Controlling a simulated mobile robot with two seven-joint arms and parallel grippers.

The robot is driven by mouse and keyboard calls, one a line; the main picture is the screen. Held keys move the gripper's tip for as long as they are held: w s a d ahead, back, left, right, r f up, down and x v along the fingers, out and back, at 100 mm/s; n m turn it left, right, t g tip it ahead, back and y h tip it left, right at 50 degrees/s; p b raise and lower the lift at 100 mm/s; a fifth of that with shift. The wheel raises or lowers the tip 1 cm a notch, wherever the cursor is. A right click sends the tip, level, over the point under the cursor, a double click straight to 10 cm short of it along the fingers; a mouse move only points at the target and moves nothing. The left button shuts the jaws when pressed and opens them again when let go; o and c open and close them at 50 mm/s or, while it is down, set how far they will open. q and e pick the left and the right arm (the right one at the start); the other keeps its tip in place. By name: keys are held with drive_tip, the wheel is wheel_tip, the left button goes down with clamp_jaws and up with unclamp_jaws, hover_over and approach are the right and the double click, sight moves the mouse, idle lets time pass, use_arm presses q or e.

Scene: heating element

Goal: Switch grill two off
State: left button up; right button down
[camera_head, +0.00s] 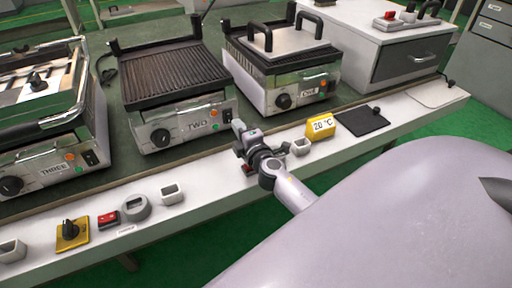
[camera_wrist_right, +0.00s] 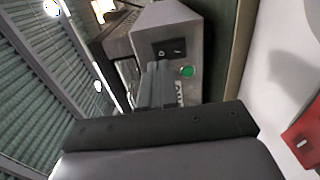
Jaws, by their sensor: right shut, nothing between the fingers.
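Grill two (camera_head: 180,75) stands open-topped, its ribbed plate bare. Its front panel carries a TWO label (camera_head: 197,126), a black knob (camera_head: 160,138), and green and orange lights. The black switch (camera_head: 227,115) is at the panel's right end. In the right wrist view the switch (camera_wrist_right: 170,48) shows white marks beside a green light (camera_wrist_right: 187,72); I cannot tell its position. My right gripper (camera_head: 240,128) is shut and empty just in front of the panel's right end; its fingers (camera_wrist_right: 156,85) point toward the switch. Contact cannot be told. My left gripper is not in view.
Grill three (camera_head: 45,105) is left of grill two and grill one (camera_head: 290,75) is right. A yellow 20 °C block (camera_head: 320,127), a black plate (camera_head: 362,121), a grey square holder (camera_head: 300,147) and a yellow-based knob (camera_head: 71,233) line the bench's front strip.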

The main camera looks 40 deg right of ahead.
drive_tip(key=v, duration=0.8)
drive_tip(key=shift+s+r, duration=0.1)
drive_tip(key=shift+r, duration=0.05)
drive_tip(key=shift+s+a+r, duration=0.1)
drive_tip(key=shift+s+a, duration=0.1)
drive_tip(key=shift+s, duration=0.5)
drive_tip(key=s+a+f+m+g+y, duration=0.65)
drive_tip(key=s+a+f+m, duration=0.7)
drive_tip(key=s, duration=0.25)
wheel_tip(320, 180, up, 14)
drive_tip(key=s+p, duration=0.1)
drive_tip(key=p, duration=1.4)
drive_tip(key=shift+s+f+p, duration=0.15)
drive_tip(key=shift+f+p, duration=0.05)
drive_tip(key=shift+p, duration=0.1)
drive_tip(key=shift+f+n+g, duration=0.1)
drive_tip(key=shift+n+g, duration=0.15)
